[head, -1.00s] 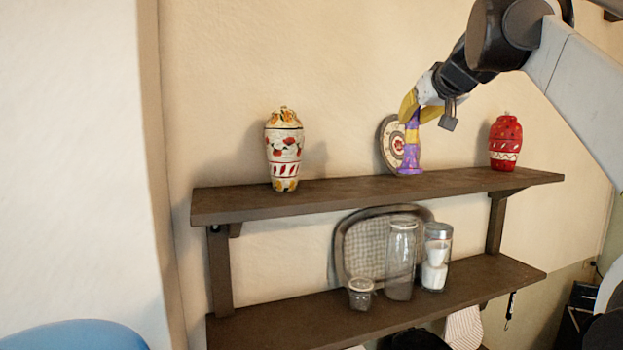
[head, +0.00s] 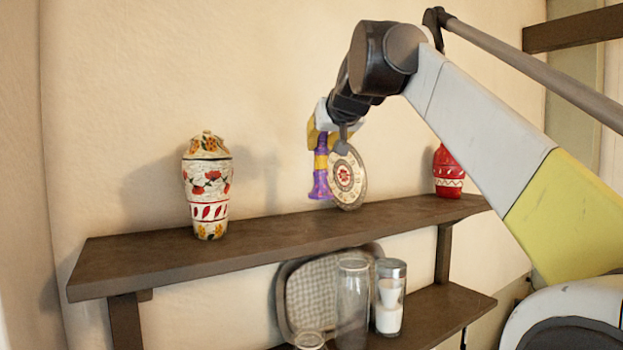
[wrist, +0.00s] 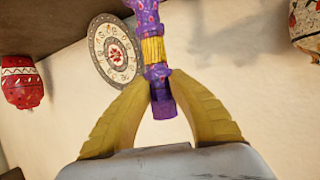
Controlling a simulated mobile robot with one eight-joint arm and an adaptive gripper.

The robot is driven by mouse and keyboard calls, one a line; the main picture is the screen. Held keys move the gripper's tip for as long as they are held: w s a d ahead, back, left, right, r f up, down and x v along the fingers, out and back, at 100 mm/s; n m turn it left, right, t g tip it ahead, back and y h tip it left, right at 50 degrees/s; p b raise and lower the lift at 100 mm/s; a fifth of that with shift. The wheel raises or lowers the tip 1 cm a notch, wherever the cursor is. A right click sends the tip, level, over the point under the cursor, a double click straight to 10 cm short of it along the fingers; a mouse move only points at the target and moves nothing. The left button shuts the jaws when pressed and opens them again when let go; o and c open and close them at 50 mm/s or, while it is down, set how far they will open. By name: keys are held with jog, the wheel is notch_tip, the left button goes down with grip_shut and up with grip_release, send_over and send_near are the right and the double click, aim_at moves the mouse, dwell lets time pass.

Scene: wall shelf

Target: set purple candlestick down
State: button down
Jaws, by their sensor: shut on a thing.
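The purple candlestick (head: 320,183), with a yellow band, is upright over the upper shelf (head: 270,231), just left of the decorated round plate (head: 346,180). Its base appears slightly above the shelf surface. My gripper (head: 322,140) is shut on its upper end from above. In the wrist view the yellow fingers (wrist: 160,82) close around the narrow end of the candlestick (wrist: 153,48), whose base is cut off by the top edge. The plate (wrist: 112,52) stands close beside it there.
A cream floral vase (head: 207,187) stands left on the shelf, with bare shelf between it and the candlestick. The lower shelf (head: 425,318) holds glass jars (head: 390,297) and a woven tray (head: 300,298).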

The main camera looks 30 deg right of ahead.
aim_at(320, 191)
jog(key=a+f, duration=0.3)
jog(key=f, duration=0.3)
jog(key=shift+a+f+p, duration=0.15)
jog(key=shift+a+p, duration=0.15)
jog(key=shift+p, duration=0.15)
jog(key=shift+f, duration=0.1)
jog(key=c, duration=1.4)
grip_release()
jog(key=shift+s, duration=0.1)
